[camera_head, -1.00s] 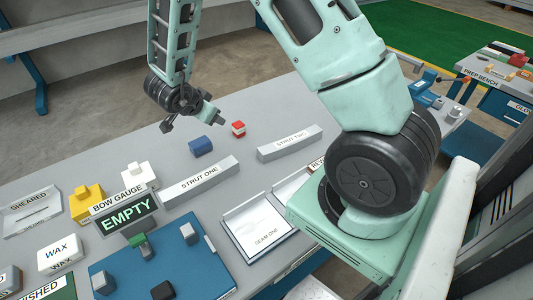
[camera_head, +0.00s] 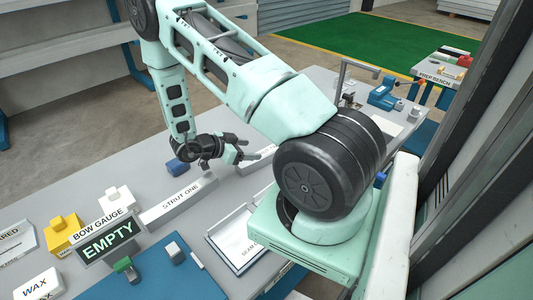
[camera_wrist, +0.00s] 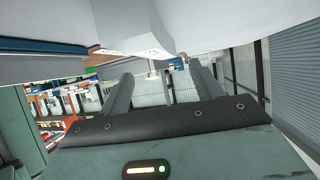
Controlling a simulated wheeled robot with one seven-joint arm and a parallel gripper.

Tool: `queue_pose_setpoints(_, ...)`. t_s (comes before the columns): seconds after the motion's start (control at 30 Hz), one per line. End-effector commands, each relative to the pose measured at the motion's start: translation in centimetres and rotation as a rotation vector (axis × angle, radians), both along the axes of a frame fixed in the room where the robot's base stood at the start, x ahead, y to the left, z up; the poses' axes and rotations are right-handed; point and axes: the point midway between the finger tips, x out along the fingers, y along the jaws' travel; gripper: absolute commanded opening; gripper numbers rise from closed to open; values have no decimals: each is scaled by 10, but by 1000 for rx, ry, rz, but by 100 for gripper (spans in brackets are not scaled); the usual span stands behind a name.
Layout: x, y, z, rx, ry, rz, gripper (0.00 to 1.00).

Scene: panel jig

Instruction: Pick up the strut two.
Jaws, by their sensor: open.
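Strut two (camera_head: 262,157) is a light grey bar lying on the grey bench, in the head view just right of my gripper (camera_head: 246,149). My arm and gripper hide much of it, and its label does not show. My gripper is open, low over the bench at the strut's left end; I cannot tell whether it touches. In the wrist view the two dark fingers of my gripper (camera_wrist: 162,88) are spread apart with nothing clearly between them. A pale block shape fills the top of that view; I cannot tell whether it is strut two.
Strut one (camera_head: 178,202) lies left and nearer, with a blue block (camera_head: 177,167) behind it. The bow gauge sign (camera_head: 108,239) reads EMPTY. A seam tray (camera_head: 237,240) sits in front. A blue vise-like device (camera_head: 385,94) stands at the bench's far right.

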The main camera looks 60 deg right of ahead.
Motion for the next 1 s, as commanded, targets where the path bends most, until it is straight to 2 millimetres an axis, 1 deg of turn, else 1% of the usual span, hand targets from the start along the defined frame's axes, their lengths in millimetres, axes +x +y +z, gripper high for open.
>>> queue_pose_setpoints(0.03, -3, -4, -2, 0, 3, -1, 65)
queue_pose_setpoints(0.27, -9, -16, -9, 0, 1, -2, 65)
queue_pose_setpoints(0.5, -25, -44, -26, 1, 1, 0, 65)
queue_pose_setpoints(0.6, -29, -51, -32, 1, 0, 0, 65)
queue_pose_setpoints(0.7, -31, -54, -34, 1, 0, 0, 65)
queue_pose_setpoints(0.9, -30, -54, -35, 1, -1, 1, 65)
queue_pose_setpoints(0.97, -30, -54, -34, 1, -1, 1, 48)
queue_pose_setpoints(1.0, -30, -54, -34, 1, -1, 1, 37)
